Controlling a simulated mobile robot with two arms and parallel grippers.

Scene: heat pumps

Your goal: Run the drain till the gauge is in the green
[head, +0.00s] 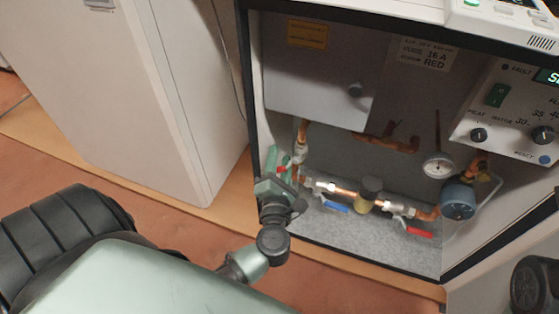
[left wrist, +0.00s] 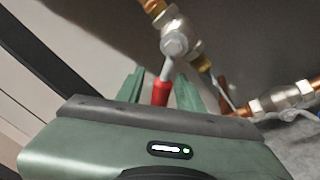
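The round gauge (head: 438,165) is on the pipework at the right of the open cabinet; its needle and any green band are too small to read. A valve with a red lever (left wrist: 161,90) is on the vertical pipe at the left, and the lever also shows small in the head view (head: 283,169). My left gripper (head: 279,163) is at this lever. In the left wrist view its two green fingers (left wrist: 158,94) stand apart, one on each side of the red lever, with gaps showing. I cannot see which valve is labelled the drain. My right gripper is not in view.
A blue-handled valve (head: 335,206), a brass fitting (head: 368,194) and another red-handled valve (head: 420,232) line the lower pipe. A blue round part (head: 458,200) is at the right. A control panel (head: 510,110) is above it. The cabinet's left edge is close to my left gripper.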

